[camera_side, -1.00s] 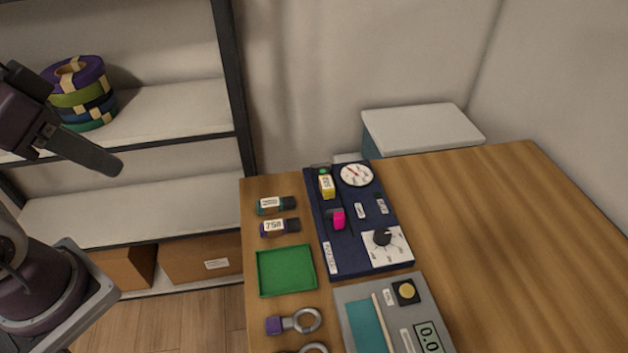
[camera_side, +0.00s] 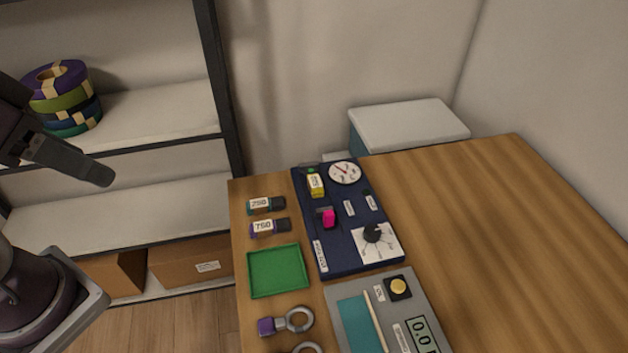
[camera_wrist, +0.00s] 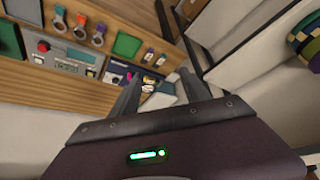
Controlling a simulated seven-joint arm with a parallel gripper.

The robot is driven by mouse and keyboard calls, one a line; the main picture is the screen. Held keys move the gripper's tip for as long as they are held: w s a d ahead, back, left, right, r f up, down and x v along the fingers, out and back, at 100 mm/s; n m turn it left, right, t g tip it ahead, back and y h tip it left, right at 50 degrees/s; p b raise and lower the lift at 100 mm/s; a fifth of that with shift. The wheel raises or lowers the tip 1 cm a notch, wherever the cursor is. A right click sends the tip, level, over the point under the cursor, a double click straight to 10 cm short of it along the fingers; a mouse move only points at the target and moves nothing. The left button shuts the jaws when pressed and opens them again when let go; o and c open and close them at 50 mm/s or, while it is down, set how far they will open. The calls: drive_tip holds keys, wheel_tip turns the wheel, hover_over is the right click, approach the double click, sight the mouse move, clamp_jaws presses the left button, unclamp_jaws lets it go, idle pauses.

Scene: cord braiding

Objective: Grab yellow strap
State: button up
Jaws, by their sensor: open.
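My gripper (camera_wrist: 159,80) is open and empty, with both fingers spread in the wrist view. In the side view a dark finger (camera_side: 75,163) hangs in the air at the left, in front of the shelf and apart from the table. In the side view one purple ringed piece (camera_side: 285,322) shows near the lower edge. I cannot pick out a clearly yellow strap.
Coiled bands (camera_side: 64,98) in purple, olive, blue and teal are stacked on the shelf (camera_side: 150,108). The table (camera_side: 475,230) holds a green tray (camera_side: 277,270), labelled spools (camera_side: 270,227), a navy board (camera_side: 335,258) with a yellow block (camera_side: 315,185), and a grey panel (camera_side: 405,312). The table's right is clear.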

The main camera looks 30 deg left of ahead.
drive_tip(key=w+r+m, duration=0.2)
drive_tip(key=w+m, duration=0.2)
drive_tip(key=w, duration=0.3)
drive_tip(key=m+g+y, duration=0.2)
drive_tip(key=m+g, duration=0.1)
drive_tip(key=m, duration=2)
hover_over(314, 178)
drive_tip(key=s+d, duration=0.1)
wheel_tip(314, 178, down, 24)
drive_tip(key=shift+f, duration=0.2)
drive_tip(key=x, duration=0.4)
drive_tip(key=s+x, duration=0.1)
drive_tip(key=x, duration=0.1)
drive_tip(key=shift+w+d+f, duration=0.15)
drive_tip(key=shift+f, duration=0.3)
drive_tip(key=shift+w+f, duration=0.1)
drive_tip(key=shift+f, duration=0.25)
drive_tip(key=shift+f, duration=0.2)
clamp_jaws()
